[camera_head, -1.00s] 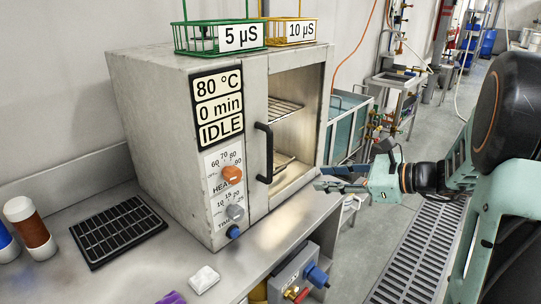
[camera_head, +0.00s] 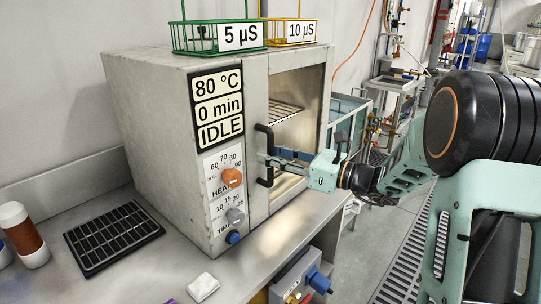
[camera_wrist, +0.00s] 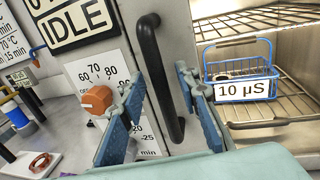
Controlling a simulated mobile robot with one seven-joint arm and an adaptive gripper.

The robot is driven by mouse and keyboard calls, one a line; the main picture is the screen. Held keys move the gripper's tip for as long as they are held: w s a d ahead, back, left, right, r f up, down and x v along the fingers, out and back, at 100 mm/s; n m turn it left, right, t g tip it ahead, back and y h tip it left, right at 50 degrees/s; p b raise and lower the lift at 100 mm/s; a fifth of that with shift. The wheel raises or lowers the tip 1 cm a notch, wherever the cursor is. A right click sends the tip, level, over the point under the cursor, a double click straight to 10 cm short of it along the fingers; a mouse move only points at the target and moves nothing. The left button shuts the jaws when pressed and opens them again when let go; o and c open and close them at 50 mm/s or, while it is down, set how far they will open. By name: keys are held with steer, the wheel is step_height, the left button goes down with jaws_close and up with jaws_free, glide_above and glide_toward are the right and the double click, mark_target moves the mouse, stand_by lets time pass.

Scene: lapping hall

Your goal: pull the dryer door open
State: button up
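The dryer (camera_head: 165,130) is a grey metal cabinet on the steel bench. Its door (camera_head: 257,100) has a window and looks shut. A black upright bar handle (camera_head: 266,140) is on the door's left side; it also shows in the wrist view (camera_wrist: 158,75). My gripper (camera_head: 270,158) is at the handle's middle to lower part. In the wrist view my blue fingers (camera_wrist: 162,105) are spread, one on each side of the handle, with gaps visible. They are not closed on it. My fingers hide part of the handle in the head view.
A blue basket labelled 10 µS (camera_wrist: 240,75) sits on a wire shelf behind the window. Green (camera_head: 218,38) and yellow (camera_head: 290,32) baskets stand on top of the dryer. A black rack (camera_head: 113,235) and white block (camera_head: 203,287) lie on the bench. A floor grating (camera_head: 405,265) is at right.

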steer(key=shift+w+a, duration=0.2)
steer(key=shift+a, duration=0.1)
jaws_close()
